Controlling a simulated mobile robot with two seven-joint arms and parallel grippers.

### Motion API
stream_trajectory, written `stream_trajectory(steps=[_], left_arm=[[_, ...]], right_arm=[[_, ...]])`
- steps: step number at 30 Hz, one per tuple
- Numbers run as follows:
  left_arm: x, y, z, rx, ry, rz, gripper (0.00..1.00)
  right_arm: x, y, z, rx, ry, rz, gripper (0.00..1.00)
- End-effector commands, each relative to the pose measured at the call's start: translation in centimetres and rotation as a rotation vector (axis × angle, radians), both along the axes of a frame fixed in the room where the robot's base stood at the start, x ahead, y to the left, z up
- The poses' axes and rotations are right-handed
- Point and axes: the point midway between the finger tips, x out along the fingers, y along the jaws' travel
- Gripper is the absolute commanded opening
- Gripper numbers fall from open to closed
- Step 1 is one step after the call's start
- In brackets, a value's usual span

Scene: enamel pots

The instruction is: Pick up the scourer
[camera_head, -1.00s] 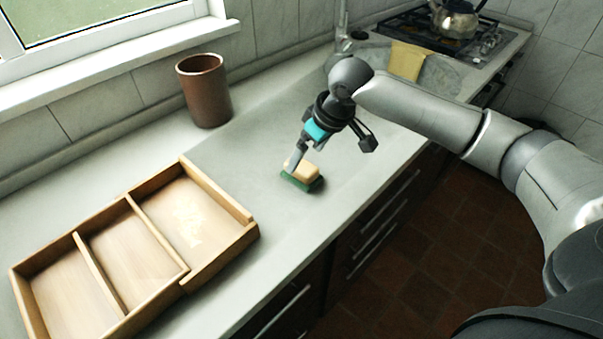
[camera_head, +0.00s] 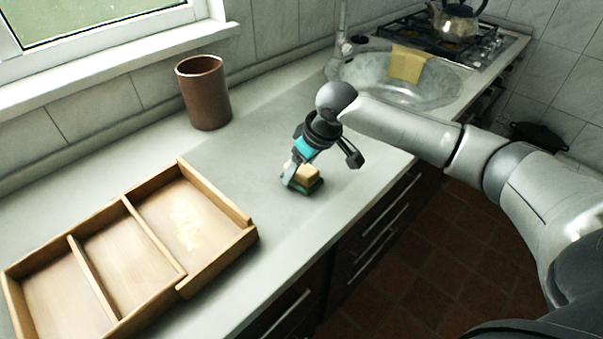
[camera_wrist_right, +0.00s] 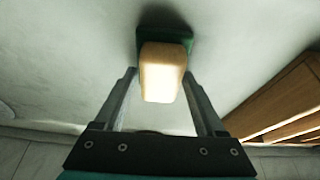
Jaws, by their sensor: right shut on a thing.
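The scourer (camera_head: 309,174) is a small block with a tan top and a green base. It sits on the grey countertop, to the right of the wooden tray. My right gripper (camera_head: 301,176) reaches down over it from above and is shut on it. In the right wrist view the scourer (camera_wrist_right: 162,72) lies between the two fingers of the gripper (camera_wrist_right: 160,79), its green base beyond its tan part. One finger hides part of its left side in the head view. My left gripper is not in view.
A wooden tray (camera_head: 127,203) with compartments lies to the left. A brown cup (camera_head: 204,93) stands behind it near the wall. A sink (camera_head: 440,84) with a yellow cloth (camera_head: 407,64) and a hob with a kettle (camera_head: 456,22) are farther back. The countertop around the scourer is clear.

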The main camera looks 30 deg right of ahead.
Motion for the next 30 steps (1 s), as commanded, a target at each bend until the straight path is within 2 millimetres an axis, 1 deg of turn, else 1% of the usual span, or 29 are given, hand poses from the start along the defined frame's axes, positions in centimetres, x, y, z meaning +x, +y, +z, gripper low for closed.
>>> stream_trajectory(steps=[1, 2, 10, 11, 17, 20, 23, 26, 30], left_arm=[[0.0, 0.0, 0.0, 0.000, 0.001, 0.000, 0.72], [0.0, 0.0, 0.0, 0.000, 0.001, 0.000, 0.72], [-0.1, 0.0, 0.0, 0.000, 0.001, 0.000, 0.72], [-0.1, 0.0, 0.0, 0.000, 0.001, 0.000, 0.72], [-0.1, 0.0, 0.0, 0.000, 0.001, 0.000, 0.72], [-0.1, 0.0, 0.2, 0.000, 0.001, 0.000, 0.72], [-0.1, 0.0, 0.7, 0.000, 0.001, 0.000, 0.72], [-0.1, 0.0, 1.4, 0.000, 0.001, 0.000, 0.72], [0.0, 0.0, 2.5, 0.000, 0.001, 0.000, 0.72]], right_arm=[[0.0, 0.0, 0.0, 0.000, 0.000, 0.000, 0.52], [0.0, 0.0, 0.0, 0.000, 0.000, 0.000, 0.48], [0.0, 0.0, 0.0, 0.000, 0.000, 0.000, 0.18], [0.0, 0.0, 0.0, 0.000, -0.001, 0.000, 0.16], [0.0, 0.0, 0.1, 0.000, -0.001, 0.000, 0.16], [0.0, 0.0, 0.7, 0.001, -0.002, 0.000, 0.16], [0.1, 0.0, 2.1, 0.001, -0.004, 0.000, 0.16], [0.1, 0.0, 4.4, 0.001, -0.005, 0.000, 0.16], [0.1, 0.0, 8.6, 0.003, -0.006, 0.000, 0.16]])
